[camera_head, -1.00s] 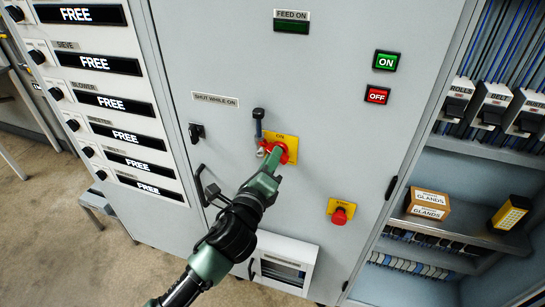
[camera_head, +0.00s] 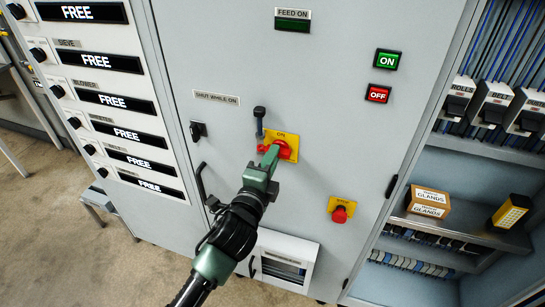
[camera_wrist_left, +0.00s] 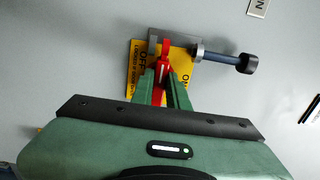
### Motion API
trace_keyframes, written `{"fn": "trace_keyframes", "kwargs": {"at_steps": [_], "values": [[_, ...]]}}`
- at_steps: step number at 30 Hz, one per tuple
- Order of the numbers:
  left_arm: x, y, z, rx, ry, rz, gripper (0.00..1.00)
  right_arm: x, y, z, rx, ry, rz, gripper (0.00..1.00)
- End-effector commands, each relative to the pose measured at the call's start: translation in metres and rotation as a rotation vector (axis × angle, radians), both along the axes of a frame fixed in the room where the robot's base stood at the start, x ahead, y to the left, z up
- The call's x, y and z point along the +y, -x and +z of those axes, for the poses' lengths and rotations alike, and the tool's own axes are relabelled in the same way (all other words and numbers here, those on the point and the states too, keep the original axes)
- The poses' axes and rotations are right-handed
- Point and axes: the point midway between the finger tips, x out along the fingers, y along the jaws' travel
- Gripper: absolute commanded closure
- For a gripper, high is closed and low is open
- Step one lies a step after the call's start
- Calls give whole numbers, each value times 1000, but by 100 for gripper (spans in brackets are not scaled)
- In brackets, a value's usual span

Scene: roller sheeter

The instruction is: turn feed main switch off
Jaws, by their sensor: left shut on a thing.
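The feed main switch has a red handle (camera_head: 284,150) on a yellow plate (camera_head: 291,138) on the grey cabinet door. In the left wrist view the red handle (camera_wrist_left: 164,65) lies between my green fingers, over the yellow plate (camera_wrist_left: 137,74) with OFF and ON lettering. My left gripper (camera_head: 271,156) is shut on the handle and hides part of it. A blue pin with a black knob (camera_head: 259,118) sits at the plate's upper left; it also shows in the left wrist view (camera_wrist_left: 232,60). My right gripper is not in view.
A dark green FEED ON indicator (camera_head: 292,20) is above. The ON button (camera_head: 387,60), OFF button (camera_head: 378,93) and red stop button (camera_head: 340,214) are to the right. A black door handle (camera_head: 202,184) stands out near my left arm. Open shelves (camera_head: 470,232) are at the right.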

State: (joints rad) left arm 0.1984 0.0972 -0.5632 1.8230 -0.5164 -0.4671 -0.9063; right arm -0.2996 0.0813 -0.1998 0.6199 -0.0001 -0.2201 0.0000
Motion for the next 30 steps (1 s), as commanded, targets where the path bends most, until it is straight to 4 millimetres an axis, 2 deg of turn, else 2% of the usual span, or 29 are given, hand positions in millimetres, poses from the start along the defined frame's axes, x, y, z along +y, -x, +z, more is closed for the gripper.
{"fn": "trace_keyframes", "kwargs": {"at_steps": [13, 14, 16, 26, 30], "values": [[0, 0, -1, 7, 15, 0, 100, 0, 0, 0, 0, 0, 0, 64], [0, 0, -1, 7, 15, 0, 82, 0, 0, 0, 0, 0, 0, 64], [0, 0, -1, 7, 14, 0, 63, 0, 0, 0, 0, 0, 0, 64], [0, 1, -1, 5, 11, 0, 63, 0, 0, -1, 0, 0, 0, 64], [5, 15, -3, 5, 11, 0, 63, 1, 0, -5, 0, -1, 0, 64]]}}
